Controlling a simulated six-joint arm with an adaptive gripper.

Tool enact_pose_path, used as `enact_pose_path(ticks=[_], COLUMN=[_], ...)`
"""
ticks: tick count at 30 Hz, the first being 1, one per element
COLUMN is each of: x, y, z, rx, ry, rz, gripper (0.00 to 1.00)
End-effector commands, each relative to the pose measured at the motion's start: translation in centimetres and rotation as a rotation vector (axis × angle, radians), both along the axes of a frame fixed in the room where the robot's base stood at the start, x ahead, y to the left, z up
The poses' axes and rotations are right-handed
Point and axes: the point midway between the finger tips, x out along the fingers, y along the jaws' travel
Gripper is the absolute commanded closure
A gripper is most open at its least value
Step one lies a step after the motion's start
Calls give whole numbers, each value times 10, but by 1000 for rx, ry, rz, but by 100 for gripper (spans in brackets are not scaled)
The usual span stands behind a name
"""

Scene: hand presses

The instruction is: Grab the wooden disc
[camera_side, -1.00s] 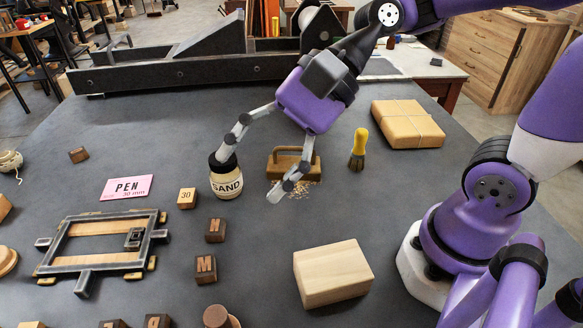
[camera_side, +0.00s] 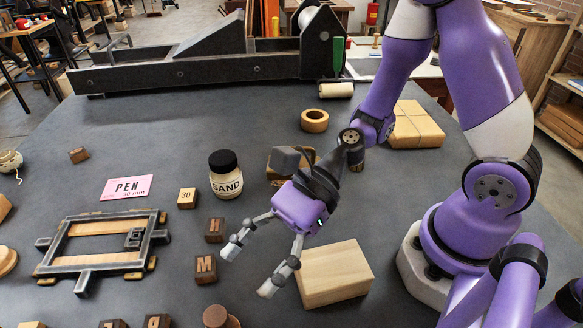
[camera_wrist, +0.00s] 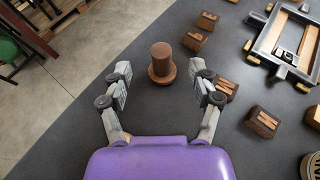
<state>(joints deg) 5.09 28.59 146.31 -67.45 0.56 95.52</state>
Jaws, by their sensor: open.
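My gripper (camera_side: 249,270) is open and empty, with its fingers spread, left of a pale wooden block in the side view. A pale round wooden piece (camera_side: 6,259), which looks like a disc, is cut off by the left edge of the side view. A brown round wooden piece with a knob (camera_side: 220,317) stands at the bottom edge. In the wrist view this knobbed piece (camera_wrist: 161,64) stands upright on its wider round base, ahead of and between the open fingers (camera_wrist: 160,84), apart from both. I cannot tell for sure which piece is the disc.
The pale block (camera_side: 334,273) stands close to the gripper's right finger. Letter blocks (camera_side: 206,270), a sand jar (camera_side: 225,175) and a metal frame (camera_side: 70,270) lie to the left. A wooden ring (camera_side: 315,120) lies farther back. The wrist view shows the table edge at left.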

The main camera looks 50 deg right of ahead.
Motion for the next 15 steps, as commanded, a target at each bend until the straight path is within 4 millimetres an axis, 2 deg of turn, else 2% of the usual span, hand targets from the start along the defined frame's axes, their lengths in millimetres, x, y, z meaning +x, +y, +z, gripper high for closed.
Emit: enact_pose_path(ticks=[1,4,15], x=[0,0,3], y=[0,1,30], z=[-9,-19,-34], rx=[1,0,-1], ry=[8,3,-2], rz=[-1,1,5], gripper=[30,30,30])
